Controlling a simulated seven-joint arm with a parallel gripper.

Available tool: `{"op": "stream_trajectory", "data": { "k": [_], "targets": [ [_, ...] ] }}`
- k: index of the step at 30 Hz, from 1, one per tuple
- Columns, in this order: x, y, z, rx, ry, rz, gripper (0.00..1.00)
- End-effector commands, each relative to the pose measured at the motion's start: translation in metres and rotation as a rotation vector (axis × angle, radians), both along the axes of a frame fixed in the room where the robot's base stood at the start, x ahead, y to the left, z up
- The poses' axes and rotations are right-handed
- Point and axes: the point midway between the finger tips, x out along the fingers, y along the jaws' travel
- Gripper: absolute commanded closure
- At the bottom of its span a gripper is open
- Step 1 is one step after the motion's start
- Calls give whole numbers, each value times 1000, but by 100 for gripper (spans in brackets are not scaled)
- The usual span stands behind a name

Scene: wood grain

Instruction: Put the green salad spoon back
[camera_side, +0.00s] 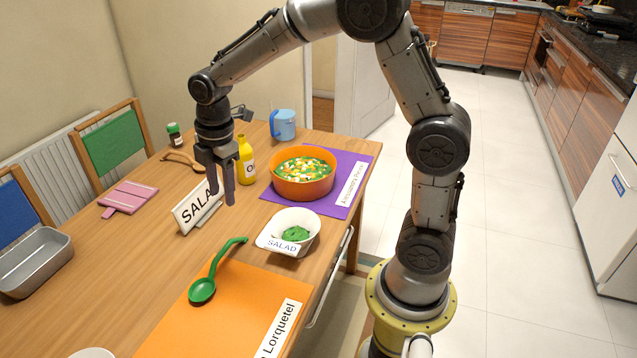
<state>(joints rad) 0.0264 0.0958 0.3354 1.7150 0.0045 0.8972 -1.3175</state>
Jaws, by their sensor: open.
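The green salad spoon (216,272) lies on the table, its bowl end on the orange placemat (200,320) and its hooked handle end pointing toward the salad bowl. The white bowl (306,243) labelled "SALAD" holds something green and stands just right of the spoon's handle. A white "SALAD" sign (197,206) stands upright behind the spoon. My gripper (222,198) is open and empty, pointing down above the table beside the sign, away from the spoon.
An orange pot (303,187) of mixed vegetables stands on a purple placemat (343,165). A yellow bottle (246,165), blue jug (283,127), wooden spoon (183,158), pink board (132,196) and metal tin (36,265) are around. The table's left middle is clear.

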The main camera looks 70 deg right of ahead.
Motion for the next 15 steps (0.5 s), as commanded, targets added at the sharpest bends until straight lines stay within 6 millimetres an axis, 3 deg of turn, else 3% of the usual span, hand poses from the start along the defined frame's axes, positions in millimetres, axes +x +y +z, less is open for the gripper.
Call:
{"op": "stream_trajectory", "data": {
  "k": [1, 6, 10, 15],
  "targets": [
    [-19, 2, 24, 9, -42, -93, 53],
    [-88, 5, 74, 79, -153, -459, 53],
    [-143, 7, 93, 160, -231, -732, 53],
    [-202, 9, 95, 278, -303, -1030, 53]
  ]
}}
